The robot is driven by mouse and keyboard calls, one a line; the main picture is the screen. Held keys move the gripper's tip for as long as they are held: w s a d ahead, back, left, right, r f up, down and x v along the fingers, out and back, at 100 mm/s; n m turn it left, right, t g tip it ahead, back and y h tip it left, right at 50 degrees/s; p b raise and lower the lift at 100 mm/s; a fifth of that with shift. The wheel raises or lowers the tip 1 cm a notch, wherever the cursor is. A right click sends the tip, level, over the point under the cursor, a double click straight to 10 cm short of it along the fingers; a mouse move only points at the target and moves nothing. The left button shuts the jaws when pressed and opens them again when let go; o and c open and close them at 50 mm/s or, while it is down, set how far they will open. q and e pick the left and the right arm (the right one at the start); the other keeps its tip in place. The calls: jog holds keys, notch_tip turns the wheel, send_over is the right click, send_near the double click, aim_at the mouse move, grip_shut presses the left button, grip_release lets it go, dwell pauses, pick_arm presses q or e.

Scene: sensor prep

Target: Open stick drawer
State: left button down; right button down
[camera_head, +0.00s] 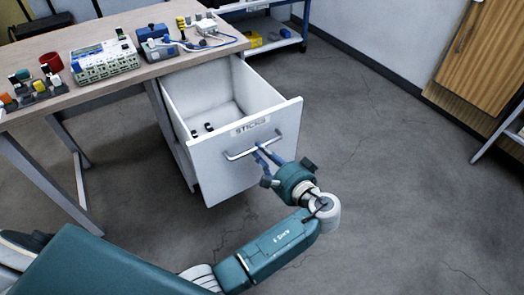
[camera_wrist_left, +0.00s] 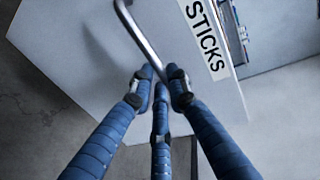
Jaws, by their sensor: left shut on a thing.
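The white stick drawer (camera_head: 228,178) under the table is pulled well out, its inside open to view with a few small dark items (camera_head: 202,129) on its floor. Its front has a "STICKS" label (camera_head: 250,126) and a metal bar handle (camera_head: 240,155). In the left wrist view the blue fingers (camera_wrist_left: 160,78) close around the end part of the handle (camera_wrist_left: 138,32), beside the label (camera_wrist_left: 206,38). My right gripper is in neither view.
The wooden table (camera_head: 150,73) above the drawer carries a connector board (camera_head: 105,62), a blue device (camera_head: 156,43), a red cup (camera_head: 52,62) and several small parts. A blue shelf (camera_head: 270,42) stands behind. A wooden cabinet (camera_head: 485,60) is at the right. The floor right of the drawer is clear.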

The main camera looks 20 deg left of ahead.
pick_arm(q)
jog(key=c, duration=1.7)
grip_release()
jog(key=shift+o, duration=0.2)
